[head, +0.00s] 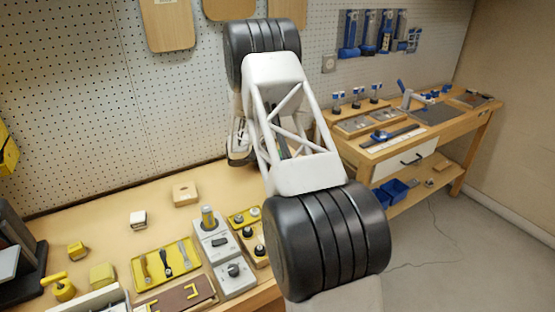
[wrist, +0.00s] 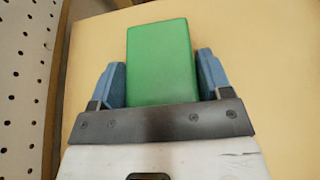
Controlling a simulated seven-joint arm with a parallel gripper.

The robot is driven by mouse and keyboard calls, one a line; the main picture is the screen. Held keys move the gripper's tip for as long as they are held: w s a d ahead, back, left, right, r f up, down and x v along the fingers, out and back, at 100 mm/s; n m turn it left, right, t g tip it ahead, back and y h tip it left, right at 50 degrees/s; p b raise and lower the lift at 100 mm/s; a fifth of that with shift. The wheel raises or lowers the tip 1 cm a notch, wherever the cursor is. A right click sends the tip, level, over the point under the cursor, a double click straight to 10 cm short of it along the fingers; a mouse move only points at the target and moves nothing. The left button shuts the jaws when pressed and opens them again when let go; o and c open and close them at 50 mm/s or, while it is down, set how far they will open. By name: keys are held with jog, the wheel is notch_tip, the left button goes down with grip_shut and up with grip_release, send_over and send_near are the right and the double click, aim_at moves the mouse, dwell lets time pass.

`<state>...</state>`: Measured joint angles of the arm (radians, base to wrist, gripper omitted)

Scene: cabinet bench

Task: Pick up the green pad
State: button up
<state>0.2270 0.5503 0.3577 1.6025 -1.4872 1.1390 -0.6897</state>
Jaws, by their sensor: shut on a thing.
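The green pad (wrist: 161,62) is a plain rectangular block in the middle of the wrist view. My gripper (wrist: 161,80) has one blue finger on each side of the pad and is shut on it. The near end of the pad meets the dark bar between the fingers. Pale wooden bench surface shows behind it, and I cannot tell whether the pad is touching that surface. In the head view my own arm covers the place where the gripper works, and the pad is hidden there.
On the wooden bench (head: 110,207), a yellow tray (head: 140,285), a grey fixture (head: 215,245), a wooden block (head: 185,193) and a small white block (head: 138,219) stand left of my arm. A pegboard (head: 90,100) rises behind. A second workbench (head: 455,125) stands at right.

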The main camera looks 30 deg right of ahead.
jog(key=shift+r, duration=0.15)
jog(key=shift+r, duration=4.9)
